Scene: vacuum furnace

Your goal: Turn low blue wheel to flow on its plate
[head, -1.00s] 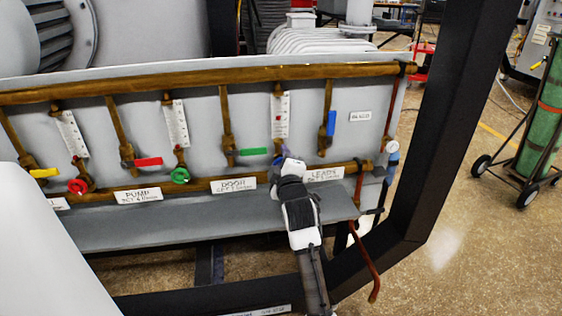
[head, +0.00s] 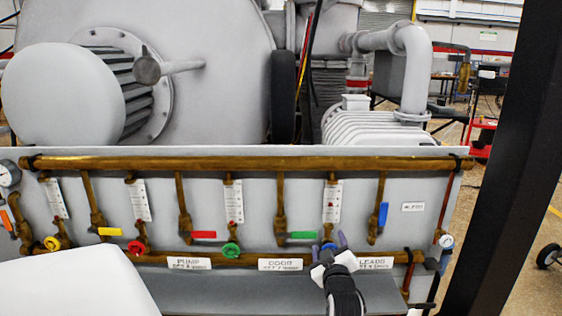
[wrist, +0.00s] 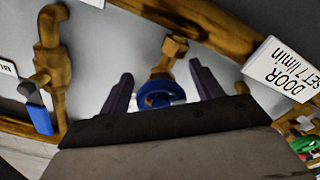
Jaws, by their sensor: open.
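The low blue wheel (head: 328,246) is a small round knob below the rightmost white flow gauge (head: 332,200). It shows larger in the wrist view (wrist: 158,96), on a brass fitting. The plate LEADS (head: 375,263) is to its right on the lower pipe, its small flow figure hard to read. My gripper (head: 330,242) is at the wheel, and the arm comes up from below. In the wrist view my gripper (wrist: 162,80) is open, with one purple-grey finger on each side of the wheel. Gaps show between fingers and wheel. The wheel's lower edge is hidden by the gripper body.
The plate DOOR (head: 281,265) is to the left. A blue lever (head: 383,215) hangs at the upper right, and a green lever (head: 303,235) is close at left. Green (head: 231,250) and red (head: 137,248) wheels sit farther left. A grey ledge (head: 240,290) runs below.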

